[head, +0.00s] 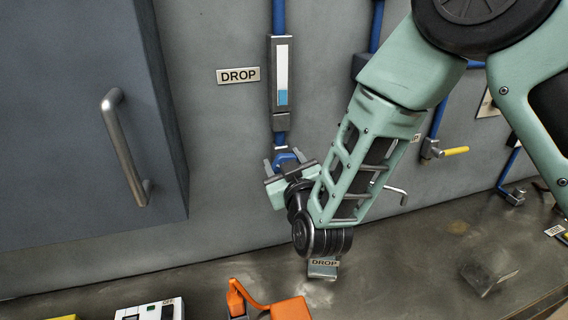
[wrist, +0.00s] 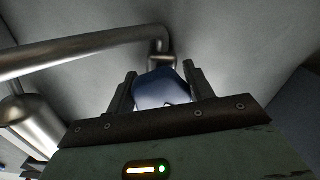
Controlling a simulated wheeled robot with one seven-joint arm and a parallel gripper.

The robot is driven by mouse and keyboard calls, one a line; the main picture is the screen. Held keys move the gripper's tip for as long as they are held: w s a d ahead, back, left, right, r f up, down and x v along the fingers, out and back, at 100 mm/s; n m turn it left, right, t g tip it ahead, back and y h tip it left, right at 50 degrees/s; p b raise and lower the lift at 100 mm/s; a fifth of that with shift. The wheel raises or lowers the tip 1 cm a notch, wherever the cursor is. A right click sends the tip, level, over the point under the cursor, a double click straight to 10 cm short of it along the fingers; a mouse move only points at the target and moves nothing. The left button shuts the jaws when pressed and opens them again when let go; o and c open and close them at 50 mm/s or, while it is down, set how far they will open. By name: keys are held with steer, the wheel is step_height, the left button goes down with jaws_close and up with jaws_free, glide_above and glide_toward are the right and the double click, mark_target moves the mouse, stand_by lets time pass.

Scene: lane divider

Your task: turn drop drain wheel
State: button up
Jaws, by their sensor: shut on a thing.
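The blue drop drain wheel (head: 286,157) sits at the foot of the pipe under a sight gauge (head: 282,80), beside a "DROP" plate (head: 238,75) on the wall. My gripper (head: 283,161) is at the wheel, shut on it. In the wrist view the blue wheel (wrist: 160,90) sits between the two dark fingers. My gripper and arm hide part of the wheel. The gauge shows blue fluid low in its tube. A small grey cup labelled "DROP" (head: 323,268) stands on the bench below, partly behind my wrist.
A grey cabinet (head: 70,120) with a metal handle (head: 125,150) juts out at left. A yellow lever valve (head: 454,151) is at right. An orange object (head: 285,307) and a white switch box (head: 150,309) lie at the front. A metal pipe (wrist: 80,50) crosses near my fingers.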

steer(key=o, duration=1)
steer(key=shift+c, duration=0.2)
steer(key=shift+s+d+f+b, duration=0.1)
steer(key=shift+s+b, duration=0.3)
steer(key=shift+s, duration=0.2)
steer(key=p+v, duration=0.2)
steer(key=v, duration=0.9)
steer(key=shift+r, duration=0.4)
steer(key=shift+f+p+v, duration=0.1)
steer(key=shift+p+v, duration=1.2)
steer(key=shift+p, duration=0.2)
steer(key=shift+f+p+v, duration=0.15)
steer(key=shift+p+v, duration=1.2)
steer(key=shift+p, duration=0.1)
